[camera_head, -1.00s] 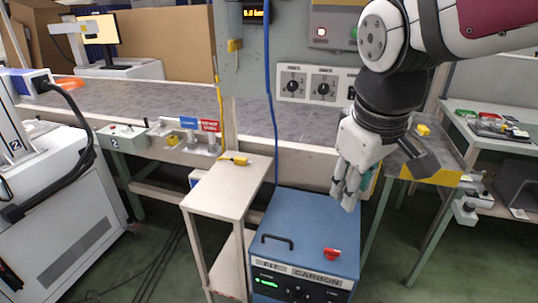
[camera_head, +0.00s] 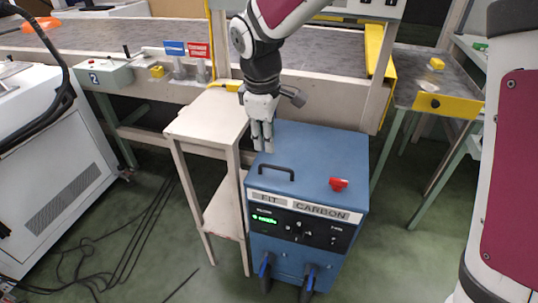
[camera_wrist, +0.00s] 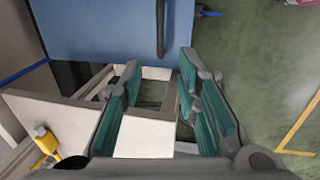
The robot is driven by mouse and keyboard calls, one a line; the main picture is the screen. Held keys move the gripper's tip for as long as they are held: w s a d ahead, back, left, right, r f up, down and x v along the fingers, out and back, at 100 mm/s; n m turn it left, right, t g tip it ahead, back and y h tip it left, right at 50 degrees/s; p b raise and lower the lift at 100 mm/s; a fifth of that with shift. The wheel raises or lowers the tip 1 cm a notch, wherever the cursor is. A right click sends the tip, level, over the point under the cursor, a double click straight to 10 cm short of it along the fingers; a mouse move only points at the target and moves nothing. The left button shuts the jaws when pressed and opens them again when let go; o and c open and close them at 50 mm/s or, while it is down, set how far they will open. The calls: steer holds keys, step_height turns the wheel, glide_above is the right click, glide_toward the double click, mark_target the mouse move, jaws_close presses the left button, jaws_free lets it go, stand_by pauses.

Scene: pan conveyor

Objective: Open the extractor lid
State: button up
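The extractor is a blue box labelled "FIT CARBON" (camera_head: 317,160) on the floor at the middle of the head view. Its flat blue lid is down and carries a black handle (camera_head: 276,172) at the front left and a red part (camera_head: 338,184) at the front right. The lid (camera_wrist: 110,25) and the handle (camera_wrist: 161,28) also show at the top of the wrist view. My gripper (camera_head: 263,148) points down over the lid's left edge, behind the handle and apart from it. In the wrist view my gripper (camera_wrist: 158,85) is open with nothing between its fingers.
A narrow beige side table (camera_head: 208,122) stands close to the extractor's left side, with a yellow object at its back. A long workbench (camera_head: 140,58) runs behind. A yellow-edged stand (camera_head: 447,106) is at the right. Green floor is free in front.

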mark_target(270, 165)
steer(key=f+b, duration=0.1)
steer(key=f, duration=0.2)
steer(key=w+f+b, duration=0.1)
steer(key=f, duration=0.5)
steer(key=shift+w+d+f+b, duration=0.3)
steer(key=shift+w+f+b, duration=0.05)
steer(key=shift+w+b, duration=0.05)
jaws_close()
